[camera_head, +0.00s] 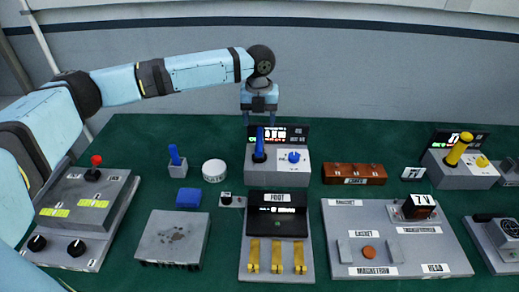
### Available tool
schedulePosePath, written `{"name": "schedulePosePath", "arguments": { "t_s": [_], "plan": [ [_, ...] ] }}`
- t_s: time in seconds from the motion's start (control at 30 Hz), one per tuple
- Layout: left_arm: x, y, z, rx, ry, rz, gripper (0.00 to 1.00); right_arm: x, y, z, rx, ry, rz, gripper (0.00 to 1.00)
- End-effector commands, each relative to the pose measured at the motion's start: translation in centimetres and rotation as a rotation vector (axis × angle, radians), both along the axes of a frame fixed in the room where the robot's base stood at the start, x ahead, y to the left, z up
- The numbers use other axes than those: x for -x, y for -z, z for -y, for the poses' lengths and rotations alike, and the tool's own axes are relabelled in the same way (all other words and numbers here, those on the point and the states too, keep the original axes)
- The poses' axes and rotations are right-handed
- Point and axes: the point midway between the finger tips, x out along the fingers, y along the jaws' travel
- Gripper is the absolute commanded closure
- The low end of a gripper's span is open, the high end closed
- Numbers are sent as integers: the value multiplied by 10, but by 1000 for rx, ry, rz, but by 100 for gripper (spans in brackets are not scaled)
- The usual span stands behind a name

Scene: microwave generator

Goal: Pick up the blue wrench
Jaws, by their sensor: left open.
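No blue thing here has a clear wrench shape. My left gripper (260,112) points down at the back edge of the table, just behind the box with the blue lever. It is open, though its fingertips are small and partly hidden behind the box's display. It looks apart from all the blue things. My right gripper is not in view.
The green table (140,135) is crowded. A grey panel with a red knob (96,160) stands left, a flat grey box (175,238) front left, and a panel with yellow levers (276,255) front centre. A yellow-lever box (459,150) stands right. The back left is clear.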

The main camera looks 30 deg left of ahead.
Motion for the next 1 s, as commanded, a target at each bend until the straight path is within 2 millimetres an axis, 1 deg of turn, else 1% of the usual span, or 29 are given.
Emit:
{"name": "schedulePosePath", "arguments": {
  "t_s": [0.03, 0.13, 0.2, 0.37, 0.47, 0.6, 0.7, 0.8, 1.0],
  "plan": [
    [1, 11, 0, -2, 0, -3, 38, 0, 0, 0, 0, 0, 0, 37],
    [1, 27, 0, -1, 0, -3, 38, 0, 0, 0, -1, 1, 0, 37],
    [0, 35, 0, 0, -1, -1, 38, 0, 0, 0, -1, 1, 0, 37],
    [1, 44, 0, 0, -1, 1, 38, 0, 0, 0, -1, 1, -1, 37],
    [2, 56, 1, -1, -1, 0, 38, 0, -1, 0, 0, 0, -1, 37],
    [5, 78, 3, -2, -1, -1, 38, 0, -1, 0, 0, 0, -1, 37],
    [4, 89, 3, 0, -1, 1, 38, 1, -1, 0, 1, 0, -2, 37],
    [4, 94, 3, 0, -1, 1, 38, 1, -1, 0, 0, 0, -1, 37],
    [4, 94, 3, 0, 0, 1, 38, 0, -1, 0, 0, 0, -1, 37]
  ]
}}
